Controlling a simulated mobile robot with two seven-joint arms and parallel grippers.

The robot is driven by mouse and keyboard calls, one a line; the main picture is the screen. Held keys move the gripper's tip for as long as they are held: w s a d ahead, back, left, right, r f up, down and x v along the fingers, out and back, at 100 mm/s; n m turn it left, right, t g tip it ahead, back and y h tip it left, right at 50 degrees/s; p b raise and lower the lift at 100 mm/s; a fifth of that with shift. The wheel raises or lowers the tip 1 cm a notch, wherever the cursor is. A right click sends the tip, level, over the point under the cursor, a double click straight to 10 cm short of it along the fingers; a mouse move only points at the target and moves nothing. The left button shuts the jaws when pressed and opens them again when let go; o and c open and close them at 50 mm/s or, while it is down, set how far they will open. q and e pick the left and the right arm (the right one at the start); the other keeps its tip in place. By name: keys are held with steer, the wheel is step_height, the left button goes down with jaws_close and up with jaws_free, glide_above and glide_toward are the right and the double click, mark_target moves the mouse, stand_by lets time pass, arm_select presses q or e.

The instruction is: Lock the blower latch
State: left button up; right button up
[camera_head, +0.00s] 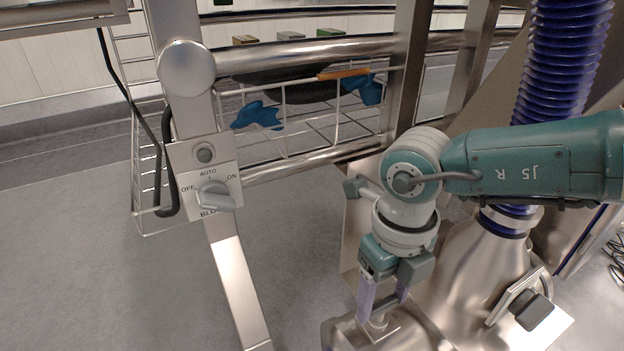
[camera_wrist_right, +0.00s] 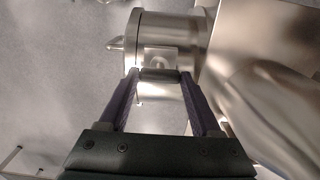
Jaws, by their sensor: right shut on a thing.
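The blower housing is a rounded brushed-metal body (camera_head: 405,330) at the bottom of the head view. It also shows in the right wrist view as a metal cylinder (camera_wrist_right: 178,28). My right gripper (camera_head: 381,318) reaches down to this housing, its two purple fingers on either side of a small metal piece. In the right wrist view my right gripper (camera_wrist_right: 161,76) is closed on this small metal latch piece (camera_wrist_right: 159,58) at the cylinder's near side. How far the latch is turned cannot be told. My left gripper is not in view.
A switch panel (camera_head: 190,165) marked OFF, AUTO, ON has a grey selector knob (camera_head: 215,195). Steel rails and a wire basket (camera_head: 300,135) with blue items stand behind. A blue ribbed hose (camera_head: 563,60) rises at right. A black knob (camera_head: 533,310) sits at lower right.

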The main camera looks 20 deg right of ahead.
mark_target(382, 302)
steer(key=o, duration=1.4)
steer(key=shift+r, duration=0.15)
step_height(382, 302, up, 10)
steer(key=p, duration=0.6)
steer(key=shift+a, duration=0.1)
